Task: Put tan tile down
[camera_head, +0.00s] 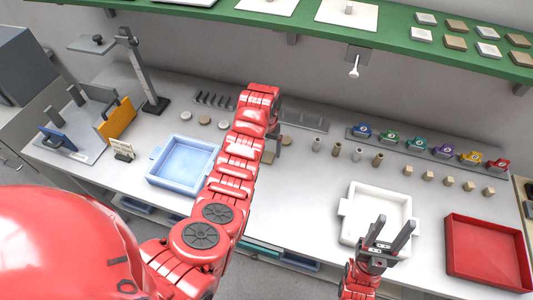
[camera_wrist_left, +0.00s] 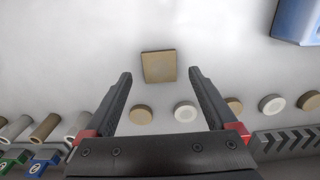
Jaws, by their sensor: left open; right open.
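The tan tile (camera_wrist_left: 159,66) is a flat square that appears to lie on the grey tabletop, just beyond my left fingertips in the left wrist view. In the head view only part of the tile (camera_head: 268,158) shows beside my left arm. My left gripper (camera_wrist_left: 160,76) is open, its two fingers apart with nothing between them. In the head view my left gripper (camera_head: 275,138) is mostly hidden by its arm. My right gripper (camera_head: 389,232) is open and empty above the front of the white tray (camera_head: 352,232).
Round tan and white discs (camera_wrist_left: 185,111) lie in a row near the tile. A blue tray (camera_head: 160,178) stands left of my arm and a red tray (camera_head: 455,260) at right. Small cylinders (camera_head: 336,149) stand to the right. A green shelf (camera_head: 290,22) runs along the back.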

